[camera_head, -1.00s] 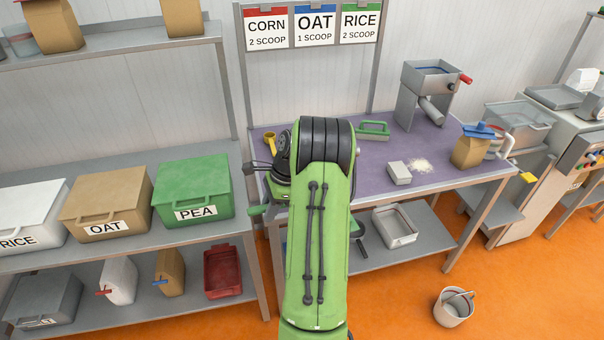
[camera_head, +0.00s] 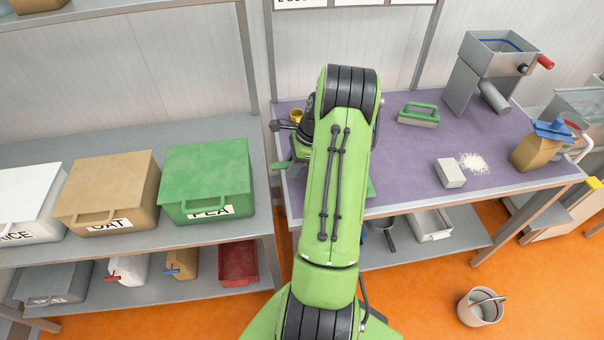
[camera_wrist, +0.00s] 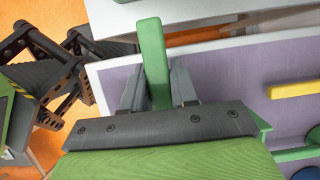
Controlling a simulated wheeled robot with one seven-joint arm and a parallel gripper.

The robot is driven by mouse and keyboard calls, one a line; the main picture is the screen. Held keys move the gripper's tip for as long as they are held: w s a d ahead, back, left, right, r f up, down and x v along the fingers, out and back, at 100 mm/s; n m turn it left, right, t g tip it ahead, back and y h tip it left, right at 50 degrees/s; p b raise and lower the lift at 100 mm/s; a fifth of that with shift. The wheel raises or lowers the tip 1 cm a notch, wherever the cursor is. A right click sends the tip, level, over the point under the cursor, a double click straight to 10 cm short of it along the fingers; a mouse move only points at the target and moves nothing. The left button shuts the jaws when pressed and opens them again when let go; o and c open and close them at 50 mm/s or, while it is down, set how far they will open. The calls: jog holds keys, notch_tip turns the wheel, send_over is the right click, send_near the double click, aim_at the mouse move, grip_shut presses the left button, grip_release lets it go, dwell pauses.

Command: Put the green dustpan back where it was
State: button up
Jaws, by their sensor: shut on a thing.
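The green dustpan's handle (camera_wrist: 152,60) stands between the two grey fingers of my gripper (camera_wrist: 157,92) in the wrist view. The gripper is shut on it, over the front edge of the purple table. In the head view a green part, likely the handle (camera_head: 281,165), pokes out left of my arm at the table's front left corner. My arm hides the gripper and most of the dustpan there. I cannot tell whether the pan touches the table.
The purple table (camera_head: 395,165) also bears a green-handled brush (camera_head: 418,116), a pale block (camera_head: 450,173), spilled powder (camera_head: 474,163), a mill (camera_head: 490,75) and a paper bag (camera_head: 535,150). A yellow scoop (camera_head: 296,115) lies behind my wrist. The green PEA bin (camera_head: 205,175) is left.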

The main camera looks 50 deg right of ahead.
notch_tip(320, 180, down, 4)
jog(key=shift+f+b, duration=0.1)
jog(key=shift+b, duration=0.3)
jog(key=o, duration=1)
